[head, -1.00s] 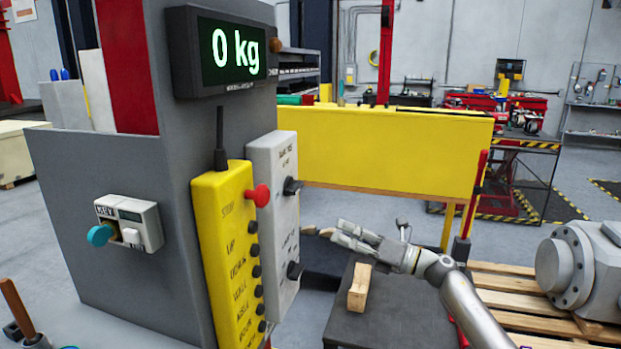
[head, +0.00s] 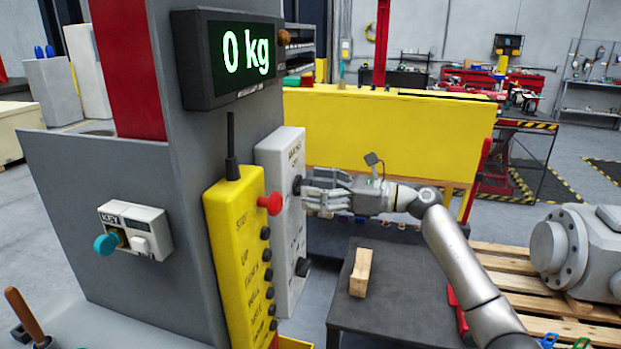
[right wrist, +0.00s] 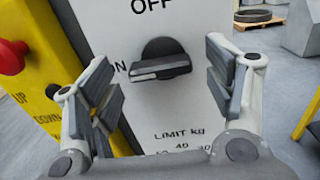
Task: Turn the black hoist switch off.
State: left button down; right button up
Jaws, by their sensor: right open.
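The black hoist switch (right wrist: 160,60) is a rotary knob on a pale grey panel (right wrist: 205,112). In the right wrist view its handle lies nearly level, its left end beside the "ON" mark, with "OFF" printed above. In the head view the switch (head: 297,185) is the upper knob on the panel, partly behind my fingers. My right gripper (right wrist: 160,72) is open, with one finger on each side of the switch. I cannot tell if they touch it. It also shows in the head view (head: 308,189), close to the panel. My left gripper is not in view.
A yellow control box (head: 238,255) with a red button (head: 271,203) stands directly left of the panel. A second black knob (head: 303,267) sits lower on the panel. A wooden block (head: 361,272) rests on a dark table (head: 395,285) below my right arm.

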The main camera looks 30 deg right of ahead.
jog(key=shift+w+a, duration=0.45)
jog(key=shift+w, duration=0.05)
jog(key=shift+c, duration=1.7)
jog(key=c, duration=0.7)
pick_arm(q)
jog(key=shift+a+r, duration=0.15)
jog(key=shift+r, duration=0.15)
pick_arm(e)
jog(key=shift+o, duration=0.2)
